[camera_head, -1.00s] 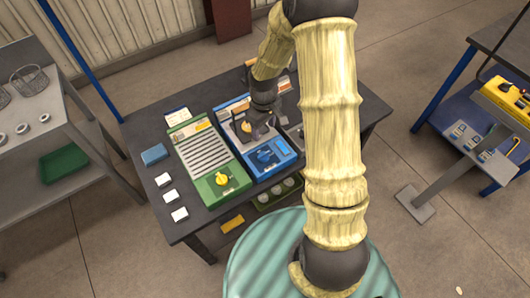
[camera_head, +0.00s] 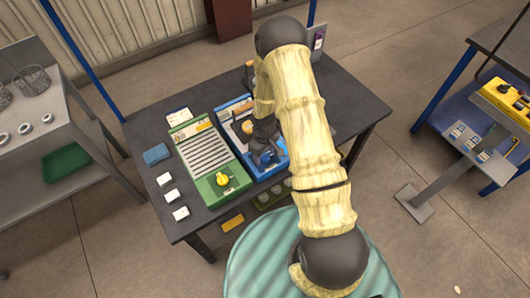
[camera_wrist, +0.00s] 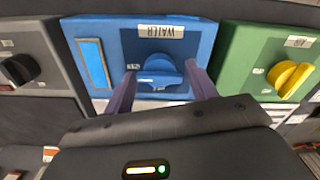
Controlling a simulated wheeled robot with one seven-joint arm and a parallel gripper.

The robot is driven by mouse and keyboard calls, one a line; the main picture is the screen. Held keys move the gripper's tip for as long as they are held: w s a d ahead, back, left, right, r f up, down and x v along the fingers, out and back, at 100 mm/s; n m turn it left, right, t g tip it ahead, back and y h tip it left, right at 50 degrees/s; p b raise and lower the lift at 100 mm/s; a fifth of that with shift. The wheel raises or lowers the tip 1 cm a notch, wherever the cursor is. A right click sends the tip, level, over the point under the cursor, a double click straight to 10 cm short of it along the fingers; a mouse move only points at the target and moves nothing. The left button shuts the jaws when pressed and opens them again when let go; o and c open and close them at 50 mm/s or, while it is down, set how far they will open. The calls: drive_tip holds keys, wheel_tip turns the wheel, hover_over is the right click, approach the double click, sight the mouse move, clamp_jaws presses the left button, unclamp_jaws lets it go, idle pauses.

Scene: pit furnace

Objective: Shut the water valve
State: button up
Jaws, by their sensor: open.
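The water valve is a blue knob (camera_wrist: 158,72) on a blue panel (camera_wrist: 208,32) labelled WATER, which reads upside down in the wrist view. A raised bar on the knob lies roughly sideways in that view. My gripper (camera_wrist: 161,75) is open, with one finger on each side of the knob; I cannot tell whether they touch it. In the head view my gripper (camera_head: 265,155) is over the front of the blue panel (camera_head: 222,112) and hides the knob.
A green panel (camera_head: 203,150) with a yellow knob (camera_head: 223,179), labelled AIR in the wrist view, stands beside the blue one. A grey panel (camera_wrist: 45,52) with a black knob (camera_wrist: 20,69) is on the other side. White blocks (camera_head: 172,197) lie on the dark table (camera_head: 147,130).

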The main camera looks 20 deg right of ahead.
drive_tip(key=shift+d+f, duration=0.1)
drive_tip(key=shift+f, duration=0.15)
